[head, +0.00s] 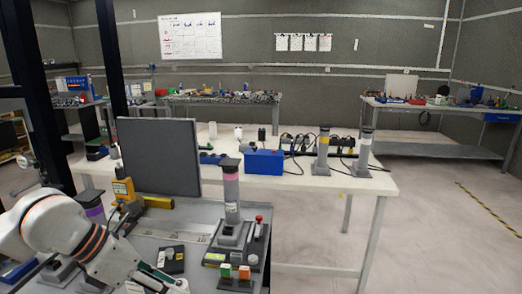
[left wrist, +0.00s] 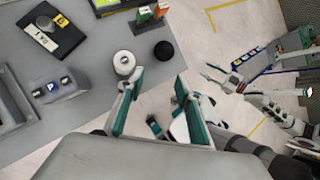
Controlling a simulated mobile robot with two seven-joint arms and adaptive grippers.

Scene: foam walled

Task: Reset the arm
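My left arm enters the head view at the lower left, white with orange rings. Its gripper (head: 158,283) is low over the near grey table and partly cut off by the frame. In the left wrist view the two teal-padded fingers of the left gripper (left wrist: 157,98) stand wide apart with nothing between them. A white round-topped object (left wrist: 124,62) is beside the left finger's tip in that view; I cannot tell whether they touch. What looks like my right gripper (left wrist: 232,82) shows small at the right of the wrist view, its fingers unclear. It is not in the head view.
The grey table (head: 190,258) holds a grey device with a pink-banded column (head: 231,195), a yellow tool (head: 124,190) and a dark upright screen (head: 160,157). A white table (head: 345,186) behind bears a blue box (head: 264,162). Floor at right is clear.

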